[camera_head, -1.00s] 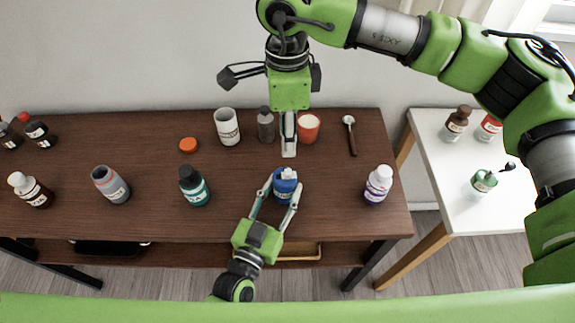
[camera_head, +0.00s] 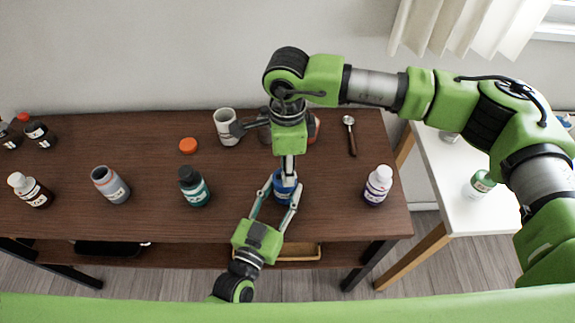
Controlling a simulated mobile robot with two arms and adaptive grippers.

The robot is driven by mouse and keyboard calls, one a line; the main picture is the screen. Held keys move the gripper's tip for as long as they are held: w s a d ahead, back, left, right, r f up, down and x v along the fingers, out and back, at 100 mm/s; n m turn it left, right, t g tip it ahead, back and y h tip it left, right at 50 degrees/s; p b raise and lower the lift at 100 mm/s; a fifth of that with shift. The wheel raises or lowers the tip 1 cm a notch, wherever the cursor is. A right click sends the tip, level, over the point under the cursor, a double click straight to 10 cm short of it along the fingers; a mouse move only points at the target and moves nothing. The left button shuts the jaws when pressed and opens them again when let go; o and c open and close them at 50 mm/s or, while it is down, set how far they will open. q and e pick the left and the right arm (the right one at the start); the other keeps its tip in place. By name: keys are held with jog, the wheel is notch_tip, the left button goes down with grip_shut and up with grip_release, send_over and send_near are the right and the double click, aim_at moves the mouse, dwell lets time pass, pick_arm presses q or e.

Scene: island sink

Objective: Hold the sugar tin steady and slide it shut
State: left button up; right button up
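The sugar tin appears to be the small blue container (camera_head: 283,190) at the front of the brown table, right of the middle; I cannot read its label. My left gripper (camera_head: 280,189) reaches in from the front edge, with one finger on each side of the tin, shut on it. My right gripper (camera_head: 288,177) points down from above, its fingers together and looking shut. Its tips are over the top of the tin and hide the lid; I cannot tell whether they touch it.
A teal bottle (camera_head: 194,188) stands left of the tin and a white-capped bottle (camera_head: 378,186) right of it. A white cup (camera_head: 227,126), an orange lid (camera_head: 188,145) and a spoon (camera_head: 350,135) are farther back. A white side table (camera_head: 462,215) stands right.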

grip_shut()
jog(key=shift+a, duration=0.9)
jog(key=shift+o, duration=0.3)
grip_release()
jog(key=shift+d, duration=0.1)
jog(key=shift+r, duration=0.1)
notch_tip(320, 180, up, 12)
pick_arm(q)
jog(key=o, duration=1.2)
